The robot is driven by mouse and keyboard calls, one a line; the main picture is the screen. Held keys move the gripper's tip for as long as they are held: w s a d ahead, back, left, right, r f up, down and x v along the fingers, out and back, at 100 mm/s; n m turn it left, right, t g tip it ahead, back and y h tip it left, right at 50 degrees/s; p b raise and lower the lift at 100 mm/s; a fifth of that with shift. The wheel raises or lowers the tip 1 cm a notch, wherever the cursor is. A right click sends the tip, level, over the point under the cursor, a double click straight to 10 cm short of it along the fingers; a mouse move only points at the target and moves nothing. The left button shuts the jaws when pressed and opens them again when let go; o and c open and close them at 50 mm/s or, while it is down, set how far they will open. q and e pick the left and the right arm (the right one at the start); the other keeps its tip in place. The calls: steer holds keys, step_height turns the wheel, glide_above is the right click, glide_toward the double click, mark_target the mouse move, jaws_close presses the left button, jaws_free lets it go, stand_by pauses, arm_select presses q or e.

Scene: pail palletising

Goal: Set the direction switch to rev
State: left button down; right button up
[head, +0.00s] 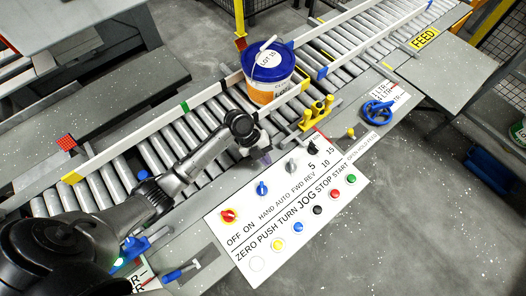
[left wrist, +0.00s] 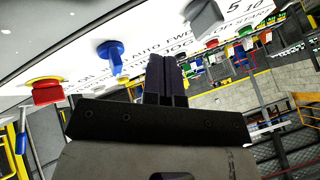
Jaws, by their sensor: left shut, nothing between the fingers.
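The white control panel (head: 285,210) carries a row of switches. The direction switch (head: 291,165) is a grey knob above the FWD and REV labels; which label it points to is too small to tell. In the left wrist view the grey knob (left wrist: 203,17) is at the top, right of the fingers. My left gripper (head: 264,157) is over the panel's upper edge, just left of the grey knob and apart from it. Its fingers (left wrist: 166,78) are shut with nothing between them. My right gripper is not in view.
A blue HAND/AUTO knob (head: 262,188) and a red OFF/ON knob (head: 228,215) sit left of the direction switch. A black knob (head: 313,148) is right of it. Coloured push buttons line the lower row. A blue-lidded pail (head: 268,75) stands on the roller conveyor behind. A yellow fixture (head: 316,112) is nearby.

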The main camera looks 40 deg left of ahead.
mark_target(292, 176)
arm_select(q)
steer(key=x, duration=0.5)
steer(key=shift+w+d, duration=1)
steer(key=shift+d, duration=0.1)
steer(key=shift+w+d, duration=0.3)
steer(key=shift+d, duration=0.05)
steer(key=shift+r, duration=0.1)
steer(key=shift+s+d+n+t, duration=0.1)
steer(key=shift+n+t, duration=0.2)
steer(key=shift+n, duration=0.1)
steer(key=shift+d+n+t+p, duration=0.1)
steer(key=shift+n+t+p, duration=0.2)
steer(key=shift+n+p, duration=0.3)
